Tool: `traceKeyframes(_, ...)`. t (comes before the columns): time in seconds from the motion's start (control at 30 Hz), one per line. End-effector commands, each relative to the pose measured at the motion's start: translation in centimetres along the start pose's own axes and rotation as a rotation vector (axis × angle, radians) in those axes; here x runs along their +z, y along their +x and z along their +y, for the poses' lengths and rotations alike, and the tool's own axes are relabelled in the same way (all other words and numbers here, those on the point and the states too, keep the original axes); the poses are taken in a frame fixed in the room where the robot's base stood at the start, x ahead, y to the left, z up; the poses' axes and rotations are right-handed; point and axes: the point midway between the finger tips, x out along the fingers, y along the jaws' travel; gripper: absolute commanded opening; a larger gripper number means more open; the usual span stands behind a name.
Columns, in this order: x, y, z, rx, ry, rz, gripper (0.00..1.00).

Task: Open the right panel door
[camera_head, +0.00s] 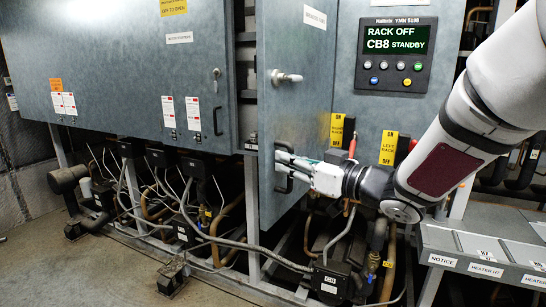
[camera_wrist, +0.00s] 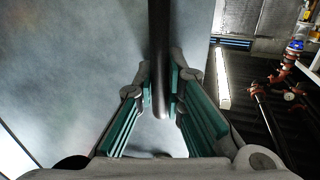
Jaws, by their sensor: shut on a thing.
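The right panel door (camera_head: 293,110) is a grey metal panel with a round latch knob, a white label and a black pull handle (camera_head: 284,182) low on its left side. It stands angled out from the rack, its left edge towards me and apart from the left panel. My gripper (camera_head: 286,164) is shut on the handle. In the wrist view the handle (camera_wrist: 158,60) is a dark vertical bar between the teal finger pads of my gripper (camera_wrist: 160,95), with the grey door face (camera_wrist: 70,60) behind. The fingers hide part of the handle in the head view.
A left panel door (camera_head: 110,65) with its own handle appears closed. A control panel (camera_head: 397,54) reads "RACK OFF, CB8 STANDBY". Pipes and cables (camera_head: 215,225) run below the doors. A grey labelled ledge (camera_head: 480,245) stands at the lower right. Floor is bare at lower left.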

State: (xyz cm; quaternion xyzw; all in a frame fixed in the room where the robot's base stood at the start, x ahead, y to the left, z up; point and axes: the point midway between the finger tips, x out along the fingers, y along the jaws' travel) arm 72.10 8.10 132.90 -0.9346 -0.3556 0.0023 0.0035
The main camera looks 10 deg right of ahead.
Motion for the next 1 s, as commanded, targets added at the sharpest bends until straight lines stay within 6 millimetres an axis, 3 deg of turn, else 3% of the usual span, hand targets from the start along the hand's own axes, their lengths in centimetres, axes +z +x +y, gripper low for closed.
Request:
traceKeyframes(0.3, -0.1, -2.2, 0.7, 0.000, 0.001, 0.003, 0.00)
traceKeyframes(0.77, -0.2, -2.4, 0.8, -0.001, 0.000, 0.005, 0.00)
traceKeyframes(0.8, -0.2, -2.4, 0.8, -0.001, 0.000, 0.005, 0.17)
traceKeyframes(1.0, -0.1, -2.4, 0.8, -0.001, -0.001, 0.003, 0.20)
